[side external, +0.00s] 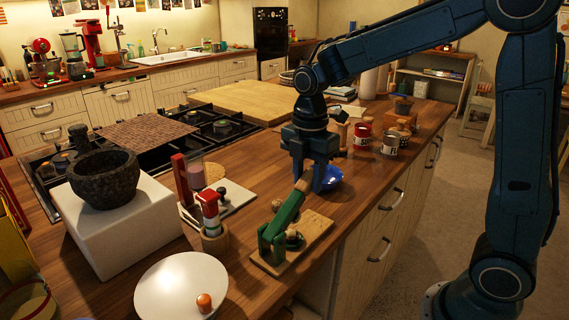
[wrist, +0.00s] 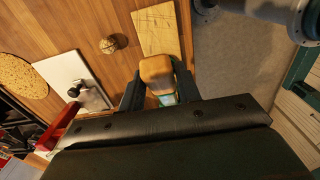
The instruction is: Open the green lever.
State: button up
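The green lever (side external: 287,214) is a green arm on a wooden board (side external: 312,237), tilted up toward the back right, with a wooden handle at its upper end. My gripper (side external: 309,184) reaches down from above at that handle. In the wrist view the wooden handle (wrist: 157,70) sits between the two fingers of my gripper (wrist: 159,84), which lie close along its sides with no clear gap. The gripper looks shut on it. The lower green part is mostly hidden by the gripper in the wrist view.
A blue bowl (side external: 329,179) sits just behind the gripper. Cans (side external: 390,143) stand at the back right. The counter edge runs right of the board.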

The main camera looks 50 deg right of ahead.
grip_shut()
jog(key=shift+a+r, duration=0.15)
jog(key=shift+r, duration=0.05)
jog(key=shift+a+r+h, duration=1.45)
jog(key=shift+a+h, duration=0.1)
jog(key=shift+h, duration=0.25)
jog(key=shift+a+r+h, duration=0.5)
jog(key=shift+a+h, duration=0.35)
jog(key=shift+a, duration=0.05)
jog(key=shift+a+r+h, duration=0.45)
jog(key=shift+a+h, duration=0.4)
jog(key=shift+a, duration=0.05)
jog(key=shift+o, duration=2.4)
grip_release()
